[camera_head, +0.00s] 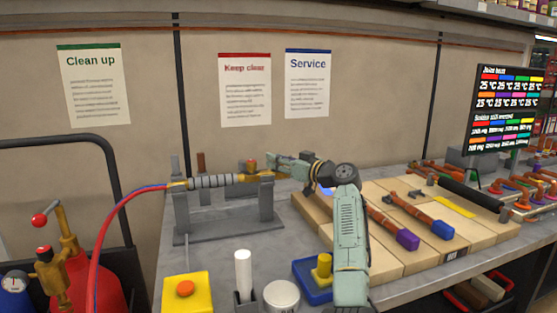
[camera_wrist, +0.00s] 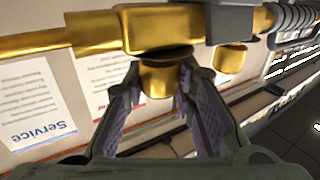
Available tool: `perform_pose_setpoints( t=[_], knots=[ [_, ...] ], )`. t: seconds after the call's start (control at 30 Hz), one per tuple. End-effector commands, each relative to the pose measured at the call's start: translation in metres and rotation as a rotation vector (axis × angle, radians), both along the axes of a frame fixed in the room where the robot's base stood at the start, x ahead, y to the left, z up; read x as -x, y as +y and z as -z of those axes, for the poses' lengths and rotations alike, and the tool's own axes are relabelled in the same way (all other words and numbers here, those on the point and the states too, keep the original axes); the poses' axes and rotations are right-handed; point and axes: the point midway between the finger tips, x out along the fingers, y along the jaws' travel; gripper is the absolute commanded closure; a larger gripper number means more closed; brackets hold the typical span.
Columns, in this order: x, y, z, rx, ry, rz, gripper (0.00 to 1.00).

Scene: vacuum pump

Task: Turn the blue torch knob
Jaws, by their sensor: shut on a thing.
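The brass torch (camera_head: 226,181) lies level across a grey stand, and its gold body (camera_wrist: 65,38) spans the top of the wrist view. A gold torch knob (camera_wrist: 157,80) sits between the fingers of my gripper (camera_wrist: 155,95), which is shut on it. Its cap is hidden, so no blue shows. In the head view my gripper (camera_head: 279,162) reaches the torch from the right and covers this knob. A second knob with a red cap (camera_head: 250,164) stands just left of it; its gold side (camera_wrist: 230,58) shows outside the fingers in the wrist view.
Red and blue hoses (camera_head: 118,212) run from the torch's left end toward red cylinders (camera_head: 97,283). A yellow box with an orange button (camera_head: 185,288), a white stick (camera_head: 243,270) and a blue tray (camera_head: 302,268) stand in front. Light bricks (camera_head: 385,252) with tools lie right.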

Motion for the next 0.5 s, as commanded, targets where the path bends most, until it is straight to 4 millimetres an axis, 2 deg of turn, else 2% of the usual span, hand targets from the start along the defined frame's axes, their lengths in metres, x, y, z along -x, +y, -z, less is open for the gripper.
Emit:
perform_pose_setpoints(
  t=[0.4,0.43,0.5],
  knots=[
    [0.0,0.0007,0.0031,0.004,0.004,-0.007,1.0],
    [0.0,0.0007,0.0031,0.004,0.004,-0.007,0.74],
    [0.0,0.0006,0.003,0.004,0.004,-0.006,0.69]
  ],
)
